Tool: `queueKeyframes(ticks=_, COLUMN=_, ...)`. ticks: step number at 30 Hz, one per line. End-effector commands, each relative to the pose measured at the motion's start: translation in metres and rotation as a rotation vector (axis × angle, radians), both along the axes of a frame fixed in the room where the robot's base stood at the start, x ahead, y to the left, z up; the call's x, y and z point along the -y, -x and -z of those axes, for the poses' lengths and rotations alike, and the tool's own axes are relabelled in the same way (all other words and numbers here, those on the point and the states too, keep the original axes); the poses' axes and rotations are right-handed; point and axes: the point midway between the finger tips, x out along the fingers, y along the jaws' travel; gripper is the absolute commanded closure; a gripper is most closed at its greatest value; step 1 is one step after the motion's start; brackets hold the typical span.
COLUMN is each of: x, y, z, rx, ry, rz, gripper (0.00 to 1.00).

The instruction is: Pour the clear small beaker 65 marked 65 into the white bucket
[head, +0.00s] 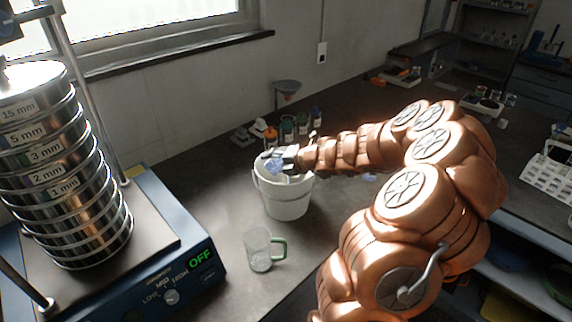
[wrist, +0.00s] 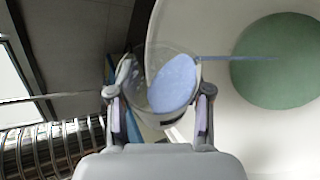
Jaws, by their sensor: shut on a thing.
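My gripper (head: 290,160) is over the mouth of the white bucket (head: 286,200), shut on a clear small beaker (head: 274,164). In the wrist view the beaker (wrist: 136,88) sits between the two fingers (wrist: 157,105), tilted, with a pale blue content (wrist: 173,84) inside. A thin blue streak (wrist: 225,58) runs from the beaker's lip toward a round green surface (wrist: 280,60) inside the bucket (wrist: 225,25). No mark is readable on the beaker.
A clear mug with a green handle (head: 259,252) stands in front of the bucket. The sieve shaker (head: 150,240) with its stacked sieves (head: 65,165) is at left, showing OFF. Several small bottles (head: 287,127) and a funnel on a stand (head: 287,87) are behind the bucket.

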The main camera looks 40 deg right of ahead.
Motion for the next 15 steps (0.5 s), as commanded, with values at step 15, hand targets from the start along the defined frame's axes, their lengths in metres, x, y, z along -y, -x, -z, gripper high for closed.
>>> queueKeyframes(ticks=15, x=0.0011, y=0.0, z=0.0001, rx=-0.002, ry=-0.031, rz=0.001, gripper=0.88)
